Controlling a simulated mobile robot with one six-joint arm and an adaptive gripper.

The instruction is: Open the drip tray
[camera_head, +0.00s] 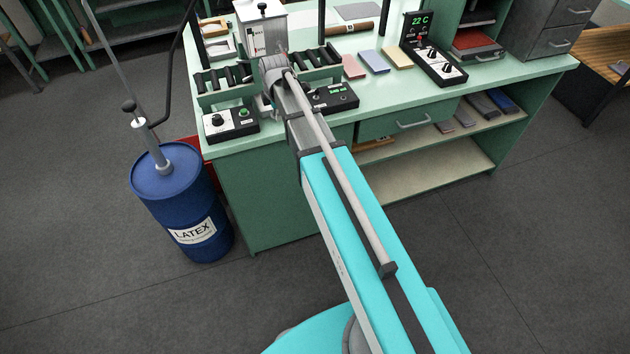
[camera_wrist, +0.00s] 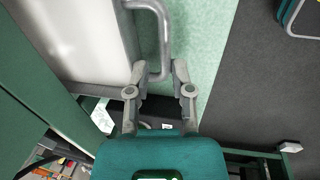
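In the wrist view, a grey bent-bar handle (camera_wrist: 164,38) stands out beside a pale, whitish panel (camera_wrist: 85,35). It looks like the drip tray's handle, but the tray itself is not clearly seen. My gripper (camera_wrist: 161,68) has its two fingers apart, one on each side of the handle's near end. A gap seems to show between the fingers and the bar, so the gripper looks open around it. In the head view, my arm ends at the white and grey machine (camera_head: 251,38) on the green bench, and the arm hides my fingertips and the handle.
The green bench (camera_head: 480,78) bears a black-bar rack (camera_head: 221,80), control boxes (camera_head: 230,122), coloured blocks (camera_head: 374,61) and a display unit (camera_head: 432,62). A closed drawer (camera_head: 409,118) sits under the top. A blue LATEX drum (camera_head: 180,190) stands left on the floor.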

